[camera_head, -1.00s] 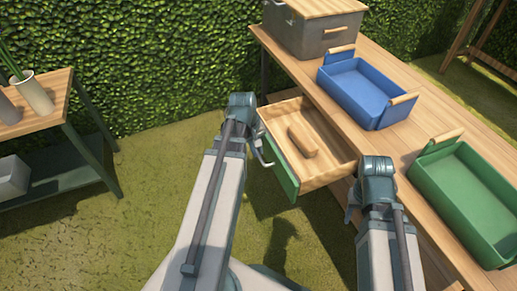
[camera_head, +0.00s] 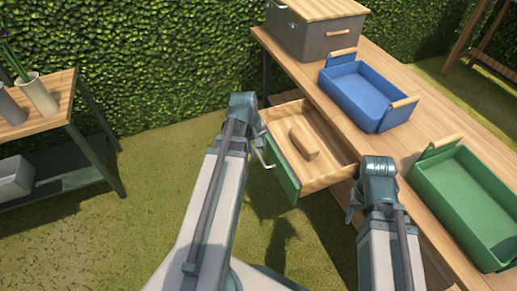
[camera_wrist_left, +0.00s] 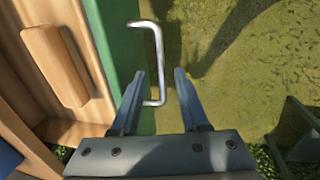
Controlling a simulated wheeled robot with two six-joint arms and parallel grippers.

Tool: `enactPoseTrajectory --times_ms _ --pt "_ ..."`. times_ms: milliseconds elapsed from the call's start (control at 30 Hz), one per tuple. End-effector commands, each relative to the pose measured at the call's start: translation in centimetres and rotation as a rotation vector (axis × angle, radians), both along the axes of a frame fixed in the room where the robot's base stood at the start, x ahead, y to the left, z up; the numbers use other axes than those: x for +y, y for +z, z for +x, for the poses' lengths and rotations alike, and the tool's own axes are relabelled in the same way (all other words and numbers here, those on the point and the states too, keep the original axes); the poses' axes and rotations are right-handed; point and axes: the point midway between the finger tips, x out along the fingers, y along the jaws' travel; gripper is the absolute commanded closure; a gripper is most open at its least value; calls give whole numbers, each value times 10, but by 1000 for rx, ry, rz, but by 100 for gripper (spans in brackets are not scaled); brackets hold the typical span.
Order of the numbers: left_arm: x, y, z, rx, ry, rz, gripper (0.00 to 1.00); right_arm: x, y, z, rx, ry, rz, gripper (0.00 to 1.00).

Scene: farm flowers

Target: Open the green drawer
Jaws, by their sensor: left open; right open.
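The green drawer (camera_head: 283,174) stands pulled out from the wooden table, its green front facing my left arm. Inside it lies a wooden block (camera_head: 304,143). The drawer's metal handle (camera_head: 262,157) shows beside my left gripper (camera_head: 258,150). In the left wrist view the handle (camera_wrist_left: 158,62) reaches between the two fingers of my left gripper (camera_wrist_left: 158,82), which are apart and open. The handle's far end lies beyond the fingertips. My right gripper (camera_head: 352,207) is by the table's edge, right of the drawer; its fingers are mostly hidden by the wrist.
A blue tray (camera_head: 326,85) and a green tray (camera_head: 420,181) stand on the wooden table (camera_head: 405,142), with a grey box (camera_head: 318,40) at its far end. A side table (camera_head: 62,92) with pots stands left. Grass between the tables is clear.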

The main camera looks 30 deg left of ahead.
Motion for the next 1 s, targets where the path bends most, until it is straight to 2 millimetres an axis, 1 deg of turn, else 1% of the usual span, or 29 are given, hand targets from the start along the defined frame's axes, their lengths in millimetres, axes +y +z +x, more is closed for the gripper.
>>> enactPoseTrajectory --times_ms 33,167,600,700,833,1000 --pt "1 11 -1 0 0 0 55 0 11 0 0 0 1 50" --pt "3 30 -4 0 1 0 55 1 30 0 1 -1 4 50" --pt "10 99 -14 0 1 0 55 2 99 -1 3 -3 8 50" --pt "12 111 -16 0 1 0 55 2 111 -1 3 -3 8 50" --pt "13 120 -18 0 0 0 55 2 120 -1 3 -3 8 50" --pt "14 121 -18 0 0 0 55 2 121 -1 3 -3 8 50"
